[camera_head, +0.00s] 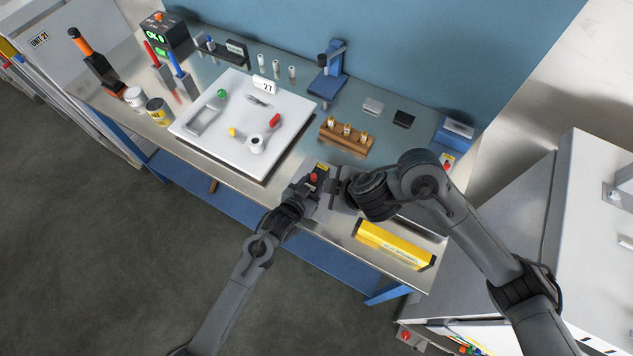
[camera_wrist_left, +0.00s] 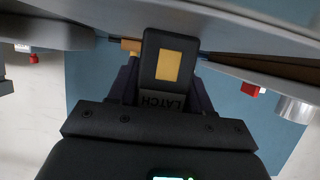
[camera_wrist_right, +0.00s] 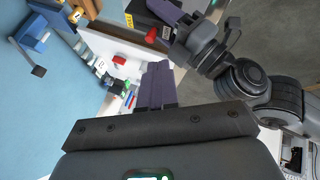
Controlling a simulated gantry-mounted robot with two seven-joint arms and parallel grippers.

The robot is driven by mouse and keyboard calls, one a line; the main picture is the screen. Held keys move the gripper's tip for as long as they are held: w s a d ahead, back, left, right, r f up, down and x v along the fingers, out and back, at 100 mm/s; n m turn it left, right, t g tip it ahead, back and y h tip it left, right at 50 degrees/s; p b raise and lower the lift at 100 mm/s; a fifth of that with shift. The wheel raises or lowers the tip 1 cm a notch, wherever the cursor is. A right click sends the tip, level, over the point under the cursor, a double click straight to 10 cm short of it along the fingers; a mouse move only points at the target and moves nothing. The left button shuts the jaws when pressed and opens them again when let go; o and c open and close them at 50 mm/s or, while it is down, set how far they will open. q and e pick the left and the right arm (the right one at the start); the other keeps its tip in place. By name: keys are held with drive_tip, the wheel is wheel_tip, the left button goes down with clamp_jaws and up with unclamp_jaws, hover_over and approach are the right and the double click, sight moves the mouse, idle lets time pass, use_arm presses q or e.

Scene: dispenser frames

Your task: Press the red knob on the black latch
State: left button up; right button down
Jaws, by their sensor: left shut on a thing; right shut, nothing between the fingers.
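The black latch (camera_wrist_left: 160,100) is held in my left gripper (camera_head: 306,186), whose fingers are shut on its sides. In the left wrist view its face carries a yellow patch and the word LATCH. Its red knob (camera_wrist_right: 151,35) shows in the right wrist view, just beyond the tips of my right gripper (camera_wrist_right: 157,66). The knob also shows as a small red spot in the head view (camera_head: 314,177). My right gripper is shut and empty, close to the latch on its right side. A gap shows between fingertips and knob in the right wrist view.
Both grippers are over the bench's front edge. A white panel (camera_head: 213,128) with a red handle (camera_head: 275,120) lies behind left. A wooden block with brass pieces (camera_head: 358,144) stands behind, and a yellow box (camera_head: 394,244) lies to the right. Bottles, cans and tools fill the back left.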

drive_tip(key=shift+x, duration=5)
drive_tip(key=w+d, duration=0.2)
drive_tip(key=w, duration=0.1)
drive_tip(key=shift+a, duration=0.1)
drive_tip(key=v, duration=1)
